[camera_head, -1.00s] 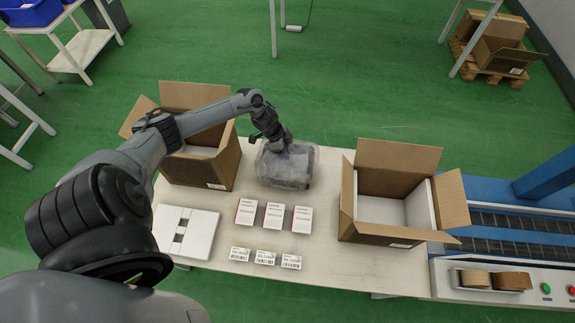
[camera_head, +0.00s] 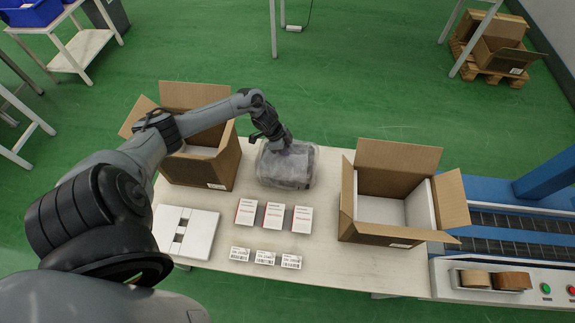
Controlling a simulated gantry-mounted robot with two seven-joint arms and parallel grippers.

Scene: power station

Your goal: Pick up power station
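The power station (camera_head: 288,170) is a dark grey boxy unit wrapped in clear plastic. It rests on the pale table between two open cardboard boxes, near the table's far edge. My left gripper (camera_head: 284,147) reaches in from the left over the left box and points down at the top of the power station. Its fingers are at or around the top handle area; they are too small and dark to show whether they are open or shut. My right gripper is out of the picture.
An open box (camera_head: 213,165) stands left and another open box (camera_head: 393,200) with white foam stands right. White-red cartons (camera_head: 273,215), barcode labels (camera_head: 265,258) and a white foam piece (camera_head: 186,232) lie in front. A conveyor (camera_head: 520,232) is at right.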

